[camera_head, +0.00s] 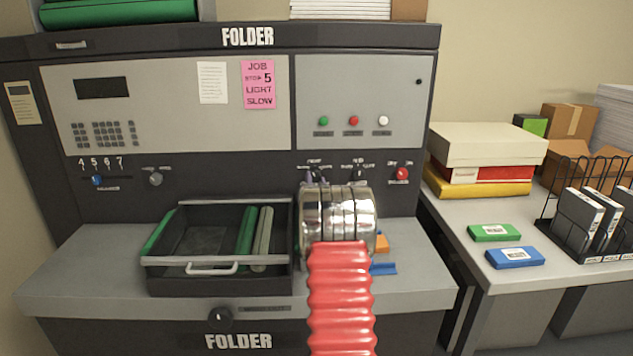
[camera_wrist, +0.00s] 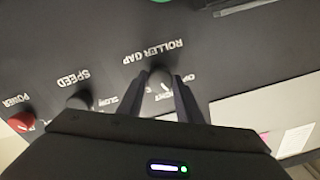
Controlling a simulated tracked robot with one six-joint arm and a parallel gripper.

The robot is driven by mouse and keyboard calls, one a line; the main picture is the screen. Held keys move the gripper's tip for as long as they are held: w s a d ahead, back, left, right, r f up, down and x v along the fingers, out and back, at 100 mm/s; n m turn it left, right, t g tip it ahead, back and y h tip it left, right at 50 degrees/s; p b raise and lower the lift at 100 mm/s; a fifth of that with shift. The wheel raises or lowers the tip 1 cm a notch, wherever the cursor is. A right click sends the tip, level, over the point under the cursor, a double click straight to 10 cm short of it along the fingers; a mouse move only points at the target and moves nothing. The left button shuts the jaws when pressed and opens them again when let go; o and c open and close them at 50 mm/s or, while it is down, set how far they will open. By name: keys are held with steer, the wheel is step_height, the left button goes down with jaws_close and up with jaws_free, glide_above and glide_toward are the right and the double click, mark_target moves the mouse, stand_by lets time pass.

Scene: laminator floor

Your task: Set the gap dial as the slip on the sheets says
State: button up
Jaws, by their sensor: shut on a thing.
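The pink slip (camera_head: 258,85) is on the folder's upper panel and reads "JOB STOP 5 LIGHT SLOW". The roller gap dial (camera_wrist: 161,82) is a dark round knob on the black control strip. My gripper (camera_wrist: 159,76) is shut on it, one finger on each side. The label "ROLLER GAP" shows beside it in the wrist view, with "LIGHT" and part of another word partly hidden by the fingers. I cannot tell where the dial's pointer stands. In the head view, my wrist hides the fingers and the dial's top just shows (camera_head: 315,173).
The speed dial (camera_head: 358,174) and red power knob (camera_head: 402,173) are right of the gap dial. At left are a blue slider (camera_head: 97,180) near 5 and a grey knob (camera_head: 155,178). An open black tray (camera_head: 218,284) lies below. A side table (camera_head: 470,270) holds boxes.

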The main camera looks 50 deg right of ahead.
steer(key=m, duration=0.4)
steer(key=shift+w+a+f+m, duration=0.1)
steer(key=shift+f+m, duration=0.05)
steer(key=shift+m, duration=0.15)
steer(key=m, duration=0.4)
steer(key=shift+m, duration=0.4)
steer(key=m, duration=0.4)
steer(key=shift+m, duration=0.3)
steer(key=shift+f+m+g+h, duration=0.1)
steer(key=shift+m+g+h, duration=0.25)
steer(key=shift+m, duration=1.35)
steer(key=shift+f, duration=0.1)
steer(key=o, duration=1)
steer(key=shift+r, duration=0.3)
steer(key=shift+o, duration=0.2)
